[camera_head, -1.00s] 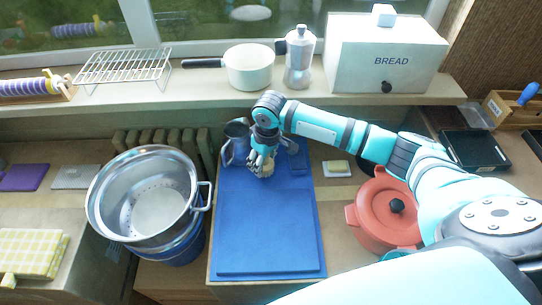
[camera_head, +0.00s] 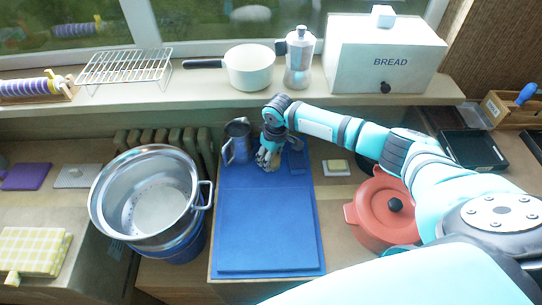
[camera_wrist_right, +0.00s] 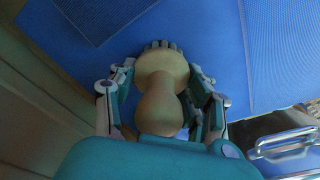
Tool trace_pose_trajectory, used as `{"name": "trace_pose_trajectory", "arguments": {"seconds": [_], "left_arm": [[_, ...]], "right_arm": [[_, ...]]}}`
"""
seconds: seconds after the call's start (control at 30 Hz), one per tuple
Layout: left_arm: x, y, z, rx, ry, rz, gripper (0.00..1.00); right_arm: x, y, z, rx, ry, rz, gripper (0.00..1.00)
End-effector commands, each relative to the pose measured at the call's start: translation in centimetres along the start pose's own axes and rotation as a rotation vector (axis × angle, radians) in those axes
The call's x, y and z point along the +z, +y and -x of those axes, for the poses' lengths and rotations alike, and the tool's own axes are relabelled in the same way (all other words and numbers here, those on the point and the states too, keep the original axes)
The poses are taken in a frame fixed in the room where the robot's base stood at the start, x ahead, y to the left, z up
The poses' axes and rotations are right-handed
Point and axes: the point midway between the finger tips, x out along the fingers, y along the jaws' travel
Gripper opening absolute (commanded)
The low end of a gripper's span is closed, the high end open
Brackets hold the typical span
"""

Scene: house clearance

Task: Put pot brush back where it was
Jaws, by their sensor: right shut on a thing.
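The pot brush (camera_wrist_right: 162,95) has a pale wooden knob and a ring of dark bristles. In the right wrist view it sits between the fingers of my right gripper (camera_wrist_right: 163,100), which is shut on it. In the head view, my right gripper (camera_head: 267,160) is over the far part of the blue mat (camera_head: 265,235), just right of a metal jug, and mostly hides the brush. I cannot tell whether the bristles touch the mat. My left gripper is not in view.
The metal jug (camera_head: 237,142) stands close left of the gripper. A dark blue item (camera_head: 297,162) lies to its right, with a sponge on a dish (camera_head: 337,167) beyond. A red pot (camera_head: 385,215) and a large steel pot (camera_head: 150,200) flank the mat. The mat's near part is clear.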

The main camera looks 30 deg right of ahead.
Motion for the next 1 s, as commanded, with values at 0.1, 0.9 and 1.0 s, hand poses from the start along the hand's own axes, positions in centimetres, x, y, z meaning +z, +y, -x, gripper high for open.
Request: {"name": "trace_pose_trajectory", "arguments": {"seconds": [0.1,0.9,1.0], "left_arm": [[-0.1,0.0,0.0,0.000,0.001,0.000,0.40],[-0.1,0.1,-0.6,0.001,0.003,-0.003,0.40],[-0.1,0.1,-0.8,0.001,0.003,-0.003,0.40]], "right_arm": [[0.0,-0.1,-0.1,-0.001,0.000,0.000,0.59],[-0.1,0.0,7.0,0.001,0.005,0.001,0.72],[-0.1,0.0,9.0,0.001,0.003,0.001,0.72]]}}
